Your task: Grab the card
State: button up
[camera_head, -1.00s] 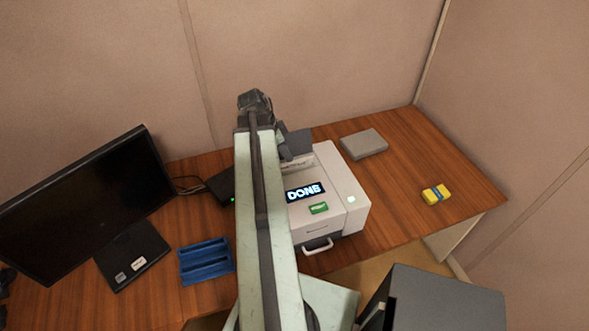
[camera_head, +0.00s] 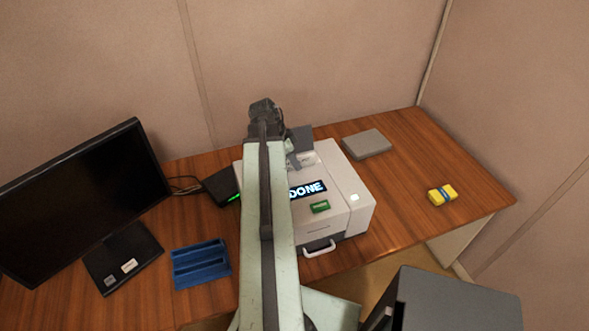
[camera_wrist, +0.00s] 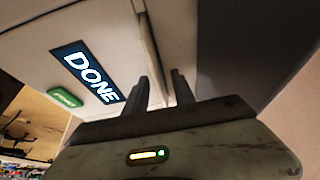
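The white card printer (camera_head: 325,165) stands on the desk with its lit screen (camera_head: 307,189) reading DONE. In the wrist view its white top (camera_wrist: 100,25) and screen (camera_wrist: 90,77) fill the upper left. I cannot make out a card in either view; one may be hidden behind my arm or inside the printer. My gripper (camera_wrist: 160,88) has its two dark fingers apart, with only pale printer surface visible between them. In the head view my arm reaches over the printer's left part, and the fingers are too small to read there.
A monitor (camera_head: 85,195) and blue tray (camera_head: 201,264) are at left. A black box (camera_head: 220,187) with a green light sits left of the printer. A grey box (camera_head: 367,144) and yellow bundle (camera_head: 442,195) lie right; bare desk (camera_head: 405,160) is between them.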

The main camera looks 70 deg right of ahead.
jog(key=shift+f, duration=0.25)
dwell(0.3)
grip_shut()
